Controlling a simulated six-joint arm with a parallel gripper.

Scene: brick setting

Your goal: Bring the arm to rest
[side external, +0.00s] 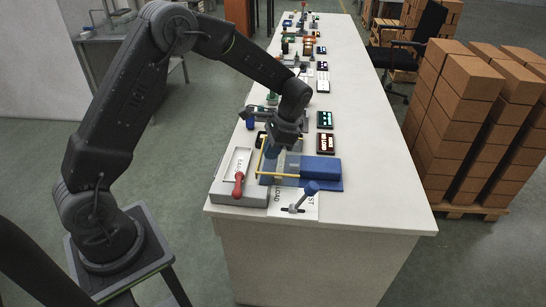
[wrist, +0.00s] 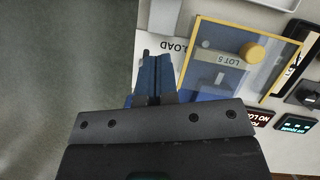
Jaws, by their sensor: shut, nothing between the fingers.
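My gripper (side external: 277,150) is shut and empty, held low over the near end of the long white bench (side external: 340,100). Its closed fingers also show in the wrist view (wrist: 153,66). It is beside a clear panel with a yellow frame (side external: 262,157), which in the wrist view (wrist: 197,52) lies to the right of the fingers. A blue block (side external: 320,169) is just right of the gripper in the side view. My arm is bent, reaching out from its stand to the bench. Whether the fingers touch anything cannot be told.
A yellow round knob (wrist: 252,52) and a "LOT 5" label (wrist: 231,60) show at the panel. Small displays (side external: 325,143) line the bench. Brick stacks (side external: 455,120) stand right.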

